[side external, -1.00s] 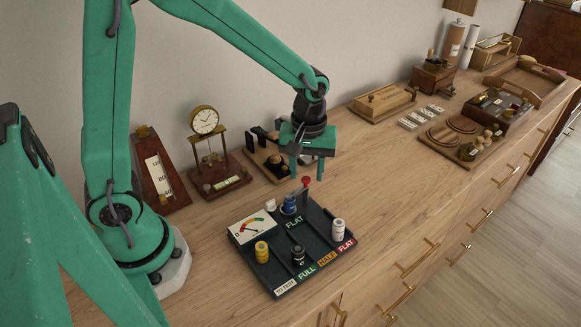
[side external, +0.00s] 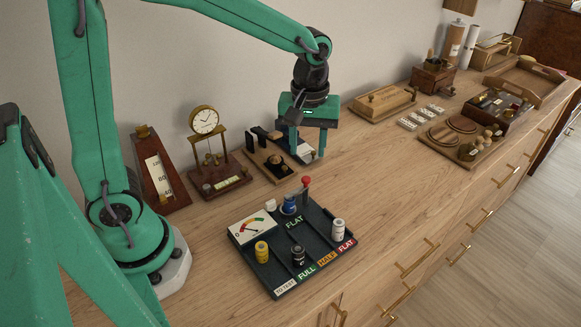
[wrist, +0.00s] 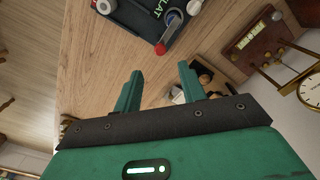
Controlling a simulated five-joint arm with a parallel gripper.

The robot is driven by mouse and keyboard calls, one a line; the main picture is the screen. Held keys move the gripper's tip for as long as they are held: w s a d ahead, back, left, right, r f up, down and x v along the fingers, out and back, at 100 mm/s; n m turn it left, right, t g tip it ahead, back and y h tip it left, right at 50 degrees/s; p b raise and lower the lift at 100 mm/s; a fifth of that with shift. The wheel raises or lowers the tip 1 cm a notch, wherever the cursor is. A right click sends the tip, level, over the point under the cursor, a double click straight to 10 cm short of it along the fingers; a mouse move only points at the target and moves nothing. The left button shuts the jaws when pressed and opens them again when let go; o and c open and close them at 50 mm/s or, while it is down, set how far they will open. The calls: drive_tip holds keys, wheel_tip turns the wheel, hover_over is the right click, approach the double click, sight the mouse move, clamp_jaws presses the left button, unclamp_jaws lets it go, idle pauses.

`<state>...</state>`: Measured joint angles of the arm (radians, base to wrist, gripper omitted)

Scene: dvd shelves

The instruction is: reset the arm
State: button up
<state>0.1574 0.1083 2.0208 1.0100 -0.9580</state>
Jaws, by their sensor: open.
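My gripper (side external: 308,149) is open and empty. In the side view it hangs above the wooden cabinet top, by the right end of a small wooden stand with dark parts (side external: 277,158). It is behind a dark battery tester tray (side external: 290,262) and apart from it. In the wrist view my two green fingers (wrist: 160,88) stand apart with bare wood between them. The tray's corner with its red knob (wrist: 161,48) shows beyond them at the top.
A pendulum clock (side external: 205,122) and a wooden metronome-like gauge (side external: 158,170) stand to the left. A lidded wooden box (side external: 383,101), domino-like tiles (side external: 421,117) and a round-recess board (side external: 462,138) lie to the right. The wood right of the tray is clear.

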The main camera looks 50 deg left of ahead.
drive_tip(key=shift+r, duration=0.1)
drive_tip(key=s+a+r+m+t, duration=0.2)
drive_tip(key=s+a+r+m, duration=0.1)
drive_tip(key=s, duration=0.4)
drive_tip(key=s+a+r+m+t, duration=0.2)
drive_tip(key=s+r+m+t, duration=0.1)
drive_tip(key=s+r+m, duration=0.2)
drive_tip(key=shift+s+a+m+t, duration=0.35)
drive_tip(key=shift+s+m, duration=0.25)
drive_tip(key=shift+s, duration=0.45)
drive_tip(key=shift+w, duration=0.1)
